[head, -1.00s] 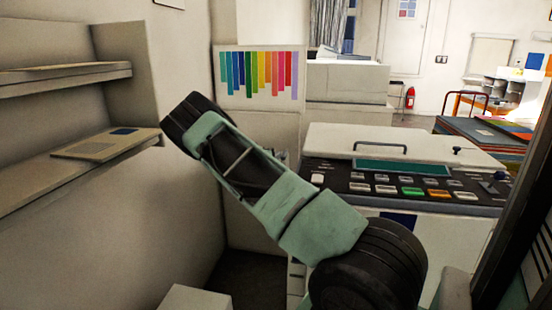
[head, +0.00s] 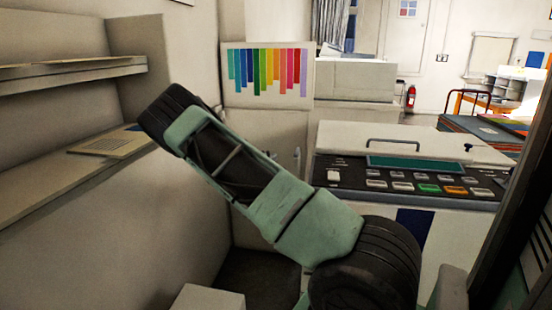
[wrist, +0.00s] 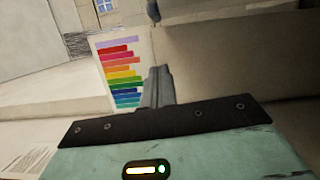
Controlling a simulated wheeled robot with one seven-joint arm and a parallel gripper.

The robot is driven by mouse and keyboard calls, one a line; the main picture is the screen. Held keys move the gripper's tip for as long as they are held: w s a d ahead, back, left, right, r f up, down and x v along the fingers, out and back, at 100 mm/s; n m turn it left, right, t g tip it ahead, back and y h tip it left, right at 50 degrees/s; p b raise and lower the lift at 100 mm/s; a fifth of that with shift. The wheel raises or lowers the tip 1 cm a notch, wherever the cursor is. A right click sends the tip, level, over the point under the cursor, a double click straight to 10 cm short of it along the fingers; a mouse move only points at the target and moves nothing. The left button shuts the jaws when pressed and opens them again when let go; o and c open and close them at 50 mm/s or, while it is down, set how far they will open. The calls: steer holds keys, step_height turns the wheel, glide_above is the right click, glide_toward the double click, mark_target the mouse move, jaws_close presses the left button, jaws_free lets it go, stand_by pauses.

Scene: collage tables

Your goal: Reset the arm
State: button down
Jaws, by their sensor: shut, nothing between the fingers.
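My gripper (wrist: 157,88) shows in the wrist view as dark grey fingers rising from a black plate on a pale green body. The fingers are together with nothing between them. They point toward a wall with a colour-bar chart (wrist: 122,75), apart from anything I can make out. In the head view my green and black arm crosses the middle, raised from lower right to upper left. The gripper itself is not seen there.
Shelves (head: 70,72) line the left wall, with a flat card (head: 108,142) on the lower one. A copier-like machine (head: 415,165) with a button panel stands at right. A pale box (head: 208,299) is at the bottom. The colour-bar chart (head: 268,75) hangs behind the arm.

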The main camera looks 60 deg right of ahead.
steer(key=shift+s+a, duration=0.15)
steer(key=shift+a, duration=0.95)
steer(key=shift+s+a, duration=0.15)
steer(key=shift+a, duration=0.9)
steer(key=w+a+f+t+y, duration=0.15)
steer(key=a+y, duration=0.25)
steer(key=a, duration=0.5)
steer(key=w+a+f+t+y+p, duration=0.1)
steer(key=w+a+f+y, duration=0.2)
steer(key=a, duration=0.7)
steer(key=w+a+f+t+y, duration=0.1)
steer(key=w+a+y, duration=0.3)
steer(key=a, duration=0.5)
steer(key=s+a+r+y, duration=0.2)
steer(key=s+a+y, duration=0.25)
steer(key=a, duration=0.75)
steer(key=s+a+r+n+g+y+p, duration=0.1)
steer(key=s+a+r+g+y, duration=0.2)
steer(key=s+a, duration=0.5)
steer(key=s+a+r+n+g+y+p, duration=0.1)
steer(key=s+a+r+n+y, duration=0.1)
steer(key=s+a+r, duration=0.5)
steer(key=s+a+r+n+g+h, duration=0.1)
steer(key=s+a+n+g+h, duration=0.1)
steer(key=s, duration=1.3)
steer(key=shift+s+a+r, duration=0.2)
steer(key=shift+s+a, duration=0.05)
steer(key=shift+a, duration=0.05)
